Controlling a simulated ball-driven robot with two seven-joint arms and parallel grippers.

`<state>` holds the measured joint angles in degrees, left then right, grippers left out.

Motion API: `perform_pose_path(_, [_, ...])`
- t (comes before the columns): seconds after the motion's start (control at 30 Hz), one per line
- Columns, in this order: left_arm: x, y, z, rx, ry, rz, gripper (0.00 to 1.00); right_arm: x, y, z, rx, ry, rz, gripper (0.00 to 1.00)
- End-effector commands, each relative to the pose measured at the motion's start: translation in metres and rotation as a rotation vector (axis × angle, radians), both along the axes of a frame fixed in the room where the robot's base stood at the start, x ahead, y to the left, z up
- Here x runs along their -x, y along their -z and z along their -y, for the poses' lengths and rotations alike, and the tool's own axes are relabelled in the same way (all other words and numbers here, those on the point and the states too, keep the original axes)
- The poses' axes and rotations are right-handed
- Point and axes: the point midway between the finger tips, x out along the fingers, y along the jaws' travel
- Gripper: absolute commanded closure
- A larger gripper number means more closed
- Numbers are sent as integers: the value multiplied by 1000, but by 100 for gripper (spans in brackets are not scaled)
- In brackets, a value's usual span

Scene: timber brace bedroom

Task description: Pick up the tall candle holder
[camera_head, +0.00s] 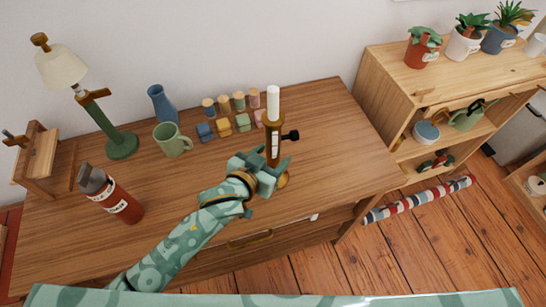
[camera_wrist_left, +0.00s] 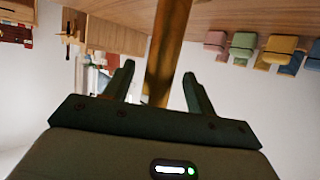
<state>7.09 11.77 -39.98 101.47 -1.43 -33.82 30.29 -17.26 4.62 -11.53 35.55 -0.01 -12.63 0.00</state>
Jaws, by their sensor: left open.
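The tall candle holder (camera_head: 273,138) is a brown upright post with a white candle (camera_head: 273,103) on top. It stands on the wooden desk, right of centre. In the left wrist view its brown shaft (camera_wrist_left: 166,45) runs between my two fingers, with a gap showing on each side. My left gripper (camera_head: 272,166) is open at the lower part of the holder; it also shows in the left wrist view (camera_wrist_left: 158,75). The holder's foot is mostly hidden by the gripper in the head view. My right gripper is not in view.
Several small coloured blocks (camera_head: 225,127) stand just left of the holder. The desk (camera_head: 345,150) is clear to the right. A shelf (camera_head: 400,95) stands beyond.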

Motion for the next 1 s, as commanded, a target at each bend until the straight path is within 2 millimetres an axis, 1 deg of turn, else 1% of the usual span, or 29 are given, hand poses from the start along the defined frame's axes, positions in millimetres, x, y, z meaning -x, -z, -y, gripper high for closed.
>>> perform_pose_path(0.03, [-6,9,6,-1,1,-2,44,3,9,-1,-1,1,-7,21])
perform_pose_path(0.1, [-15,13,11,-1,1,-2,44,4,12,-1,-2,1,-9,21])
perform_pose_path(0.2, [-21,14,15,-1,1,-2,44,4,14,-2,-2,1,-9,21])
perform_pose_path(0.43, [-22,12,15,0,2,-1,44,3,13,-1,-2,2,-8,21])
perform_pose_path(0.63, [-22,13,15,0,2,-1,100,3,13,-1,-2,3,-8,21])
perform_pose_path(0.87, [-22,12,15,1,2,0,100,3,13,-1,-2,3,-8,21])
perform_pose_path(1.0, [-22,6,15,2,1,1,100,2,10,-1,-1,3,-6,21])
